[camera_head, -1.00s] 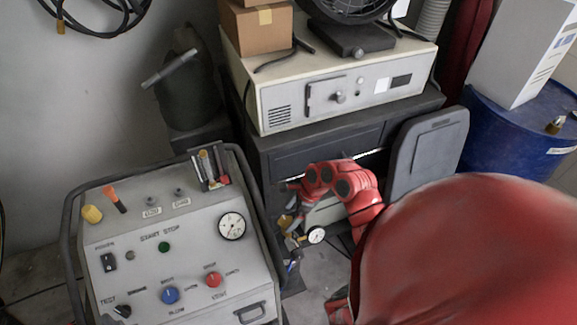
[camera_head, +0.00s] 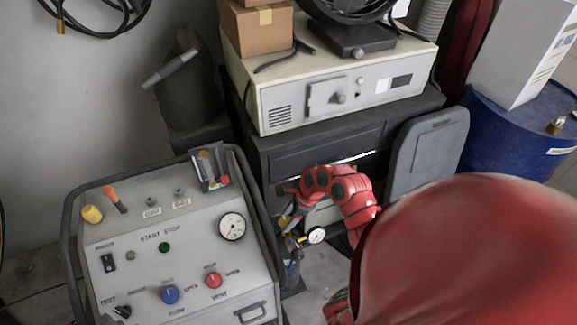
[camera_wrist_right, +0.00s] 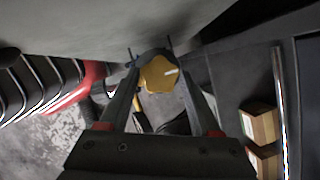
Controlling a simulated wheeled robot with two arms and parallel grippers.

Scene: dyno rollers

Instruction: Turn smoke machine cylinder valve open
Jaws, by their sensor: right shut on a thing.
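My right gripper (camera_wrist_right: 153,58) is shut on this knob, one finger on each side. In the head view my right gripper (camera_head: 288,208) reaches down between the control console and the dark cabinet, where a bit of brass fitting shows below it. A small round gauge (camera_head: 316,235) sits just right of the fitting. The cylinder itself is mostly hidden. My left gripper is not in view.
The grey control console (camera_head: 190,262) with its tubular frame stands close on the left. The dark cabinet (camera_head: 325,150) carries a beige machine (camera_head: 290,103). A grey lid-like panel (camera_head: 430,150) and a blue drum (camera_head: 505,150) are to the right.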

